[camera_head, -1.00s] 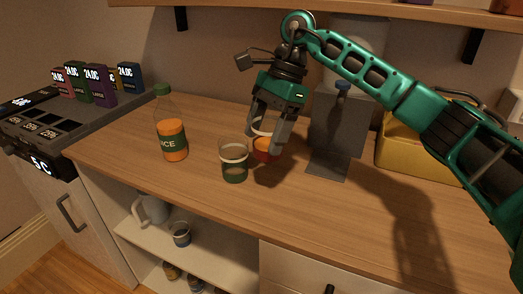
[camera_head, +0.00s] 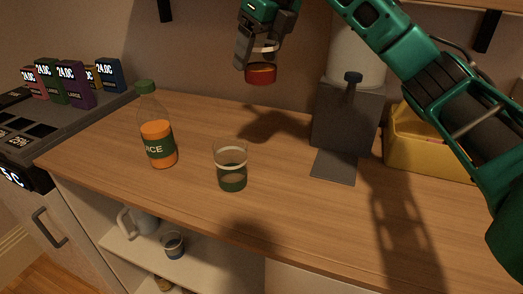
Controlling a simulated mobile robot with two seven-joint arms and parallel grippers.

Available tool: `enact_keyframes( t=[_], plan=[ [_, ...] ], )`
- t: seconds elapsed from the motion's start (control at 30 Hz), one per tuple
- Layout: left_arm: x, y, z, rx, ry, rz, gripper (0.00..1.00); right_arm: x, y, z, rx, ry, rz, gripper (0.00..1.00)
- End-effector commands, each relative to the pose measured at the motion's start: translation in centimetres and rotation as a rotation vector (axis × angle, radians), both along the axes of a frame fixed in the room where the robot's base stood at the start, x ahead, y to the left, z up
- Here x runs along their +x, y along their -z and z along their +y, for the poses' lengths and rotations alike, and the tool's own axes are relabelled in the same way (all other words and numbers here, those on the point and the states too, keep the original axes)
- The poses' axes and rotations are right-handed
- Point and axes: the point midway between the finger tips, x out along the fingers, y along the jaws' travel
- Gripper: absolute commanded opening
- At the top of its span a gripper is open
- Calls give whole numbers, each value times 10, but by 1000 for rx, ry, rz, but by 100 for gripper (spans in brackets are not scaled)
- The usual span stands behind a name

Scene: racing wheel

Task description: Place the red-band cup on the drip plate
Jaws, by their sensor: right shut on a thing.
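My right gripper (camera_head: 263,49) is shut on the red-band cup (camera_head: 261,73) and holds it upright, high above the counter. Its fingers cover part of the cup's sides. The drip plate (camera_head: 335,167) is the flat grey plate at the foot of the grey dispenser (camera_head: 346,118), to the right of and below the held cup. Nothing stands on the plate. My left gripper does not show.
A green-band cup (camera_head: 231,168) stands on the wooden counter (camera_head: 290,211) left of the drip plate. An orange juice bottle (camera_head: 157,130) stands farther left. A yellow bin (camera_head: 424,148) is right of the dispenser. A shelf runs above, and the counter's front is clear.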

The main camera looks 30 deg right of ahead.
Motion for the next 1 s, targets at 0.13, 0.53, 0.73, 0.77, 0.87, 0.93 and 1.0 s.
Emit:
enact_keyframes(
  t=[0.13, 0.53, 0.73, 0.77, 0.87, 0.93, 1.0],
  plan=[
    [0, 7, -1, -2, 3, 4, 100, 0, 29, -1, -2, 10, 5, 39],
    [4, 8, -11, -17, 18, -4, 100, -1, 128, 0, 0, 6, 4, 39],
    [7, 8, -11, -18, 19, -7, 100, 0, 152, -1, -1, 7, 1, 39],
    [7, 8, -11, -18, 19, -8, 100, 0, 153, -1, 0, 7, 0, 39],
    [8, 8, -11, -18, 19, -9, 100, 0, 158, 0, 0, 5, 1, 39],
    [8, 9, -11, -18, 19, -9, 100, -1, 166, 0, -1, 5, 3, 39],
    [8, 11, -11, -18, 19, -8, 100, -1, 177, 0, 0, 5, 3, 39]
  ],
)
